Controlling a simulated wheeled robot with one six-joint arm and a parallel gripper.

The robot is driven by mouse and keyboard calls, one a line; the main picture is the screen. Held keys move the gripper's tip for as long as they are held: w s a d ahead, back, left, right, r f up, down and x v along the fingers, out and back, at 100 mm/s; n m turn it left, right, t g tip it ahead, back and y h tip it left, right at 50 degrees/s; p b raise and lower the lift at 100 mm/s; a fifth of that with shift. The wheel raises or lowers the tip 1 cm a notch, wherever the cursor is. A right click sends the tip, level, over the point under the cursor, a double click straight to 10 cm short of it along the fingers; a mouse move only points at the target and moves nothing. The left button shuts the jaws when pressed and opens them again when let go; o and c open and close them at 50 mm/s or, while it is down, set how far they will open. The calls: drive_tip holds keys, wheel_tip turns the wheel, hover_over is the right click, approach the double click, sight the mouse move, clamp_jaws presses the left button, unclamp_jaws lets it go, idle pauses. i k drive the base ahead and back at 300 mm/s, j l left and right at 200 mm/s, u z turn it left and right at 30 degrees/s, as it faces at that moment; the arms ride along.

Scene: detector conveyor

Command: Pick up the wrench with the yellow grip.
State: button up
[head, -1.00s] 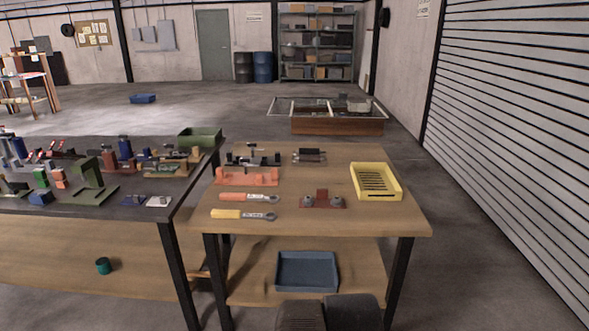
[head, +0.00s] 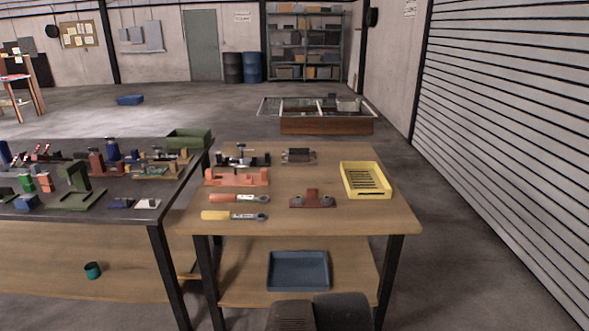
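The wrench with the yellow grip (head: 234,215) lies flat near the front left of the wooden table (head: 330,222). Its yellow grip points left and its grey ring end points right. A similar wrench with an orange-red grip (head: 239,198) lies just behind it, roughly parallel and apart from it. My gripper is not seen; only dark parts, which look like my own body, show at the bottom edge, below the table.
A red-brown block with grey parts (head: 312,199) stands right of the wrenches. An orange fixture (head: 236,177) stands behind them. A yellow tray (head: 367,181) sits at the right. A blue bin (head: 298,270) is on the lower shelf. A cluttered dark table (head: 110,214) adjoins at left.

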sight(205, 215)
drive_tip(key=i+u, duration=0.45)
drive_tip(key=i+l+u, duration=0.25)
drive_tip(key=u, duration=0.15)
drive_tip(key=i+l+u, duration=0.9)
drive_tip(key=k+j, duration=0.1)
